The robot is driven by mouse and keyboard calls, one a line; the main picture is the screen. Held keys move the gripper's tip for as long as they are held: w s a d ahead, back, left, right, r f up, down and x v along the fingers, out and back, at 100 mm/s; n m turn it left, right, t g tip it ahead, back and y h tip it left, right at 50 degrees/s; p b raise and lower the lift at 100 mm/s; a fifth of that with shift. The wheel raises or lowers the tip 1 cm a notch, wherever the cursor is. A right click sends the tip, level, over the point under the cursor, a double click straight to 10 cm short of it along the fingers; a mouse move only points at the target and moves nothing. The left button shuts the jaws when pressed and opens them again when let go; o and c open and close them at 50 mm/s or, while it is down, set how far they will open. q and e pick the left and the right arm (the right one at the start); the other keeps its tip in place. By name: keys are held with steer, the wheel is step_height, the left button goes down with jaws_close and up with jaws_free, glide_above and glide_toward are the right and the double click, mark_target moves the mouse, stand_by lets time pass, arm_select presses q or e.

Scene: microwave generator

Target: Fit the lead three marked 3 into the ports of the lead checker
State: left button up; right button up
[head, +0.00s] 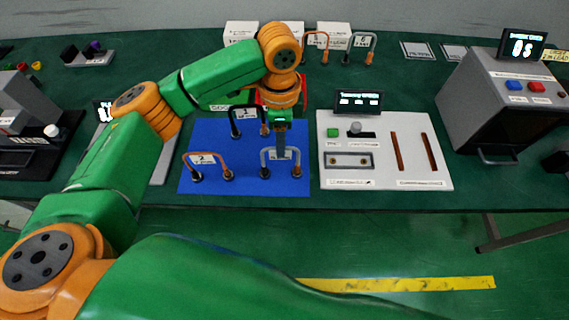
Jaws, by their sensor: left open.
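Three U-shaped leads with small white tags stand on the blue mat (240,185). An orange lead (207,156) at the front left has a tag that seems to read 2. A black lead (233,118) stands behind, partly hidden by my arm. A grey lead (264,162) stands at the front right; its tag is too small to read surely. My left gripper (281,147) is open and points down at the top of the grey lead; contact cannot be told. My right gripper is not in view.
A small display (358,101) stands behind the panel, which also bears two brown strips (429,151). A grey oven-like box (470,95) is at right. White boxes and two more leads (360,40) stand at the back. A dark device (35,145) is at left.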

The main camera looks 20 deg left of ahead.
mark_target(297, 172)
arm_select(q)
steer(key=s+f, duration=0.1)
steer(key=f, duration=0.1)
steer(key=s+f+p, duration=0.1)
steer(key=shift+s+d+f, duration=0.15)
steer(key=shift+s+f, duration=0.05)
steer(key=shift+f, duration=0.2)
steer(key=shift+d+f, duration=0.1)
steer(key=shift+f, duration=0.15)
steer(key=shift+w+f, duration=0.2)
steer(key=shift+w, duration=0.2)
steer(key=shift+s+r, duration=0.1)
steer(key=shift+s, duration=0.05)
jaws_close()
